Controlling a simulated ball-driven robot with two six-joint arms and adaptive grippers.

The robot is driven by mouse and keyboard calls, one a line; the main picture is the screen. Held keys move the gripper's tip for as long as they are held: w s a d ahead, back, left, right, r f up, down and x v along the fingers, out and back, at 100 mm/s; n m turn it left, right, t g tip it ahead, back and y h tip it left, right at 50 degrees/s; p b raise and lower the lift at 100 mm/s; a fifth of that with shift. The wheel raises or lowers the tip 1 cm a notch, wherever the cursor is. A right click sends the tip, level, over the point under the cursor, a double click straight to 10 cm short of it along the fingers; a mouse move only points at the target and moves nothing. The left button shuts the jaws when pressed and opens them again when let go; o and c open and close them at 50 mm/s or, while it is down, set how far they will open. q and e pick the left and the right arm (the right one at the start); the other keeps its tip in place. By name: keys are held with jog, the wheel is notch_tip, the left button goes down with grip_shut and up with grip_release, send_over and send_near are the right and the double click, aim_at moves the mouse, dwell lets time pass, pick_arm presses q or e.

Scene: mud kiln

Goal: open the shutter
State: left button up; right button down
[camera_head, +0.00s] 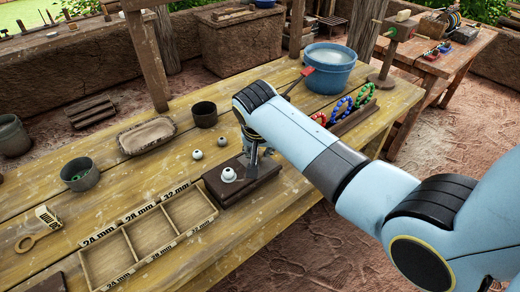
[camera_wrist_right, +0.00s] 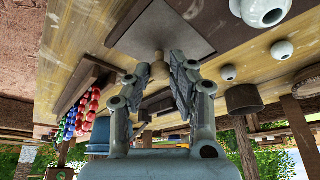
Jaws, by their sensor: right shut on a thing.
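A low dark box (camera_head: 222,197) stands on the wooden table, with a white bead (camera_head: 228,174) on its top. My right gripper (camera_head: 257,165) reaches down to the box's far right part, beside the bead. In the right wrist view, its fingers (camera_wrist_right: 160,78) are closed around a small pale wooden knob (camera_wrist_right: 160,68). The knob sits at a dark grey plate (camera_wrist_right: 165,30), which seems to be the shutter on the box. The fingers and arm hide much of the plate in the head view. My left gripper is not in view.
A divided tray (camera_head: 127,232) marked in millimetres stands left of the box. Loose white beads (camera_head: 196,154), a dark cup (camera_head: 204,114) and a shallow dish (camera_head: 146,136) lie behind. A blue bucket (camera_head: 330,72) and bead strings (camera_head: 342,108) stand farther right.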

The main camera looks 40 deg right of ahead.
jog(key=d, duration=0.2)
jog(key=d+p, duration=0.1)
jog(key=d, duration=0.3)
jog(key=shift+w+d+p, duration=0.25)
jog(key=shift+d+p, duration=0.05)
jog(key=shift+d, duration=0.05)
jog(key=shift+a, duration=0.1)
jog(key=c, duration=1.2)
grip_release()
jog(key=v, duration=1.2)
